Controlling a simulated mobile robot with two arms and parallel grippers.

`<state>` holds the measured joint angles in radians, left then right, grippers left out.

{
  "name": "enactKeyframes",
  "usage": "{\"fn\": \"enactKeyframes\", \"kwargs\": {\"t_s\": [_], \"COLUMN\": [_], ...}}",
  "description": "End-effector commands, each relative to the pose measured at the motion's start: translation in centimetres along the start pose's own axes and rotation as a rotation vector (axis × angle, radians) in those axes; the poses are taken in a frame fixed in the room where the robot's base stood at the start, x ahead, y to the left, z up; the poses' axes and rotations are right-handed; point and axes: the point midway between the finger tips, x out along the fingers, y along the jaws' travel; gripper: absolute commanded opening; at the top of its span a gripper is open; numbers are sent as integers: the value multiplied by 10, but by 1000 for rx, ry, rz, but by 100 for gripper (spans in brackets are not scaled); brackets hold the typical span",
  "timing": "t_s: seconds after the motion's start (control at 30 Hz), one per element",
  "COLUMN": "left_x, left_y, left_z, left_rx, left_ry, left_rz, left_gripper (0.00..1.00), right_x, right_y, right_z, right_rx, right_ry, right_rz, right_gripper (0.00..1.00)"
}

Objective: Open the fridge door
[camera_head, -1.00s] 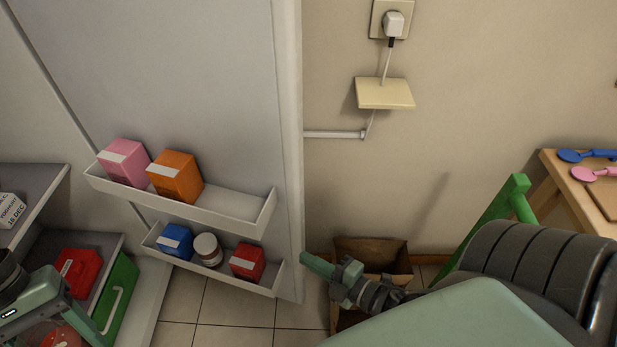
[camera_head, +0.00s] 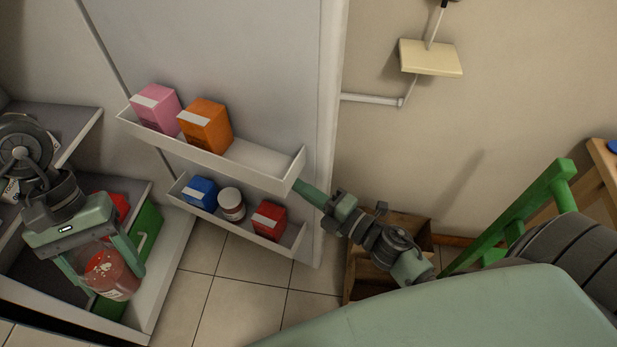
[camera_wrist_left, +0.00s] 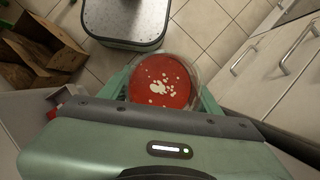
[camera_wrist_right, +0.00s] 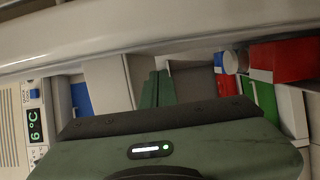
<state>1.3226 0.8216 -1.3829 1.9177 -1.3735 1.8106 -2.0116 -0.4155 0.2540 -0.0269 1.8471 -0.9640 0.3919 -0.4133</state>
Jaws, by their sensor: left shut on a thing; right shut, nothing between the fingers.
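The fridge door (camera_head: 230,60) stands open, its inner side facing me, with two white racks on it. The fridge interior (camera_head: 75,130) with grey shelves shows at the left. My left gripper (camera_head: 108,268) is shut on a jar with red contents (camera_head: 112,278), in front of the lower fridge shelves; the jar's red top with white bits fills the middle of the left wrist view (camera_wrist_left: 160,82). My right gripper (camera_head: 303,186) is shut and empty, its tips at the right end of the upper rack, by the door's free edge. I cannot tell whether it touches the door.
The upper rack (camera_head: 262,160) holds a pink box and an orange box; the lower rack (camera_head: 290,235) holds a blue box, a small jar and a red box. A paper bag (camera_head: 412,226) stands behind my right wrist. A green frame (camera_head: 530,210) stands at right.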

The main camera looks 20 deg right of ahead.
Motion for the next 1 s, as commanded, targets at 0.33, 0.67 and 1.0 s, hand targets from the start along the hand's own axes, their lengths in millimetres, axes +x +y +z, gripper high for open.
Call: {"fn": "enactKeyframes", "kwargs": {"t_s": [0.33,0.67,1.0], "left_x": [0,0,7], "left_y": [0,0,0], "left_z": [0,0,-3], "left_rx": [0,0,1], "left_ry": [1,1,1], "left_rz": [0,0,0], "left_gripper": [0,0,0], "right_x": [6,6,21], "right_y": [0,-1,-2], "right_z": [26,28,95], "right_rx": [2,1,-3], "right_ry": [1,0,-1], "right_rz": [0,0,0], "right_gripper": [0,0,0]}}
